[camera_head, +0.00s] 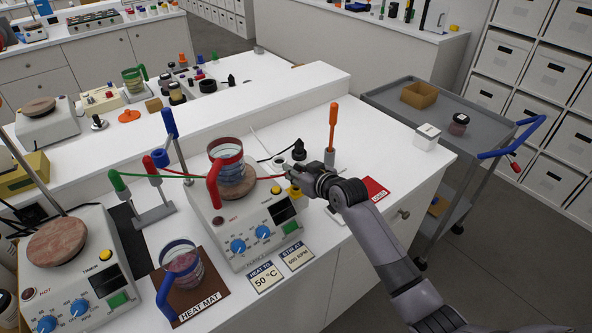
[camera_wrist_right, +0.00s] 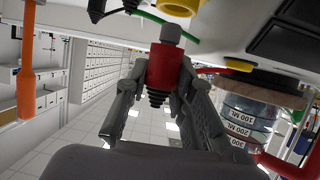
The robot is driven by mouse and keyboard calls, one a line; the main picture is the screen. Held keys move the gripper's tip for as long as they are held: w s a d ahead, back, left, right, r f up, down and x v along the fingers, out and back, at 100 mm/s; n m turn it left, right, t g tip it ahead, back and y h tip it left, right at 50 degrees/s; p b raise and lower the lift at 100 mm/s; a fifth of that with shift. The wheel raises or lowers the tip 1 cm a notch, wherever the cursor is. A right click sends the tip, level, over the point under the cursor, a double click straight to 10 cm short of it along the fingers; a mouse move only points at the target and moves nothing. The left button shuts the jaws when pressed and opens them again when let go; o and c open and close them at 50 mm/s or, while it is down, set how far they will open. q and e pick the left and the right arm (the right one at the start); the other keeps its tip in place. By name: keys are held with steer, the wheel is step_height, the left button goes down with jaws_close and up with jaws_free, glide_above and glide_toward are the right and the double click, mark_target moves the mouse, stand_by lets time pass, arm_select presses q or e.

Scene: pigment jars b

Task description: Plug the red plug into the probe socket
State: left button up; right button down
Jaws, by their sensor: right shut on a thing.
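My right gripper (camera_head: 289,181) is shut on the red plug (camera_wrist_right: 166,66) at the right side of the front hotplate (camera_head: 238,248). In the right wrist view, the plug sits between both fingers of the gripper (camera_wrist_right: 165,84), its grey tip pointing up in the picture and its black ribbed end toward the palm. My left gripper is not in view.
A beaker (camera_head: 227,165) stands on the front hotplate's round top. An orange-handled tool (camera_head: 333,118) stands upright behind my right gripper. A second beaker (camera_head: 181,268) stands on the brown heat mat (camera_head: 207,307). A red card (camera_head: 373,190) lies right of the gripper.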

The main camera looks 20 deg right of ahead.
steer(key=shift+p, duration=0.4)
stand_by(0.6)
steer(key=shift+s+f+b, duration=0.1)
steer(key=shift+f+b, duration=0.85)
steer(key=shift+f, duration=0.45)
steer(key=c, duration=1.3)
jaws_free()
steer(key=v, duration=1.2)
steer(key=shift+f, duration=0.1)
